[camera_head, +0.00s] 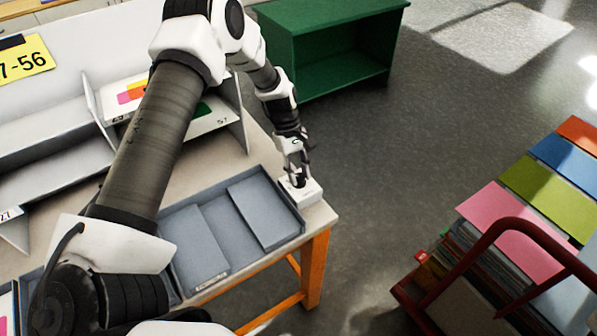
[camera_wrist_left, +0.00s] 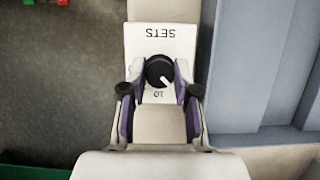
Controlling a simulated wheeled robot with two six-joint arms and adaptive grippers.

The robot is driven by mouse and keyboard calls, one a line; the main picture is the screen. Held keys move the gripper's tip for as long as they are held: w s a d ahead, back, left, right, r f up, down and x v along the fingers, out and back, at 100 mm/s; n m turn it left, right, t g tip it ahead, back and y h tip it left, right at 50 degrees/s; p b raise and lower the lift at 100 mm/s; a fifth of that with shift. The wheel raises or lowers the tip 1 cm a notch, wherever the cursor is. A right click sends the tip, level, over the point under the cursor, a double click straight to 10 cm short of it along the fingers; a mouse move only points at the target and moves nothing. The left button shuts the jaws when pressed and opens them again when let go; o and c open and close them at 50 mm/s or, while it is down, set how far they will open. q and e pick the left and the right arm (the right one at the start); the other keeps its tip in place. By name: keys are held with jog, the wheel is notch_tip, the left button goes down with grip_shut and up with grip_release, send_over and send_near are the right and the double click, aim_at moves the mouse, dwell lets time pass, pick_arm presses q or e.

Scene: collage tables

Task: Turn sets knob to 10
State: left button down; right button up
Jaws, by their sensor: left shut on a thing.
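The sets knob (camera_wrist_left: 156,68) is round and black with a white pointer line. It sits on a white box labelled SETS (camera_wrist_left: 160,42), upside down in the left wrist view. The pointer aims down and to the right, a little right of the printed 10 (camera_wrist_left: 158,94). My left gripper (camera_head: 297,172) is over the white box (camera_head: 311,191) at the table's corner. Its two fingers are closed on the knob from both sides. In the head view the fingers mostly hide the knob. My right gripper is not in view.
A grey tray (camera_head: 289,207) with compartments lies on the table left of the box. White shelves with papers stand behind. A green cabinet (camera_head: 334,15) is on the floor beyond. A red-framed cart (camera_head: 540,236) with coloured sheets stands at right. The floor between is clear.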

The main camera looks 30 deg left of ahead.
pick_arm(q)
jog(key=shift+f+m, duration=0.1)
jog(key=shift+m, duration=0.2)
jog(key=m+g+y, duration=0.1)
jog(key=m, duration=0.3)
jog(key=shift+d+m+g+y, duration=0.1)
jog(key=shift+m+g+y, duration=0.5)
jog(key=shift+m, duration=1.4)
jog(key=c, duration=0.9)
grip_release()
jog(key=shift+w, duration=0.1)
jog(key=shift+o, duration=0.2)
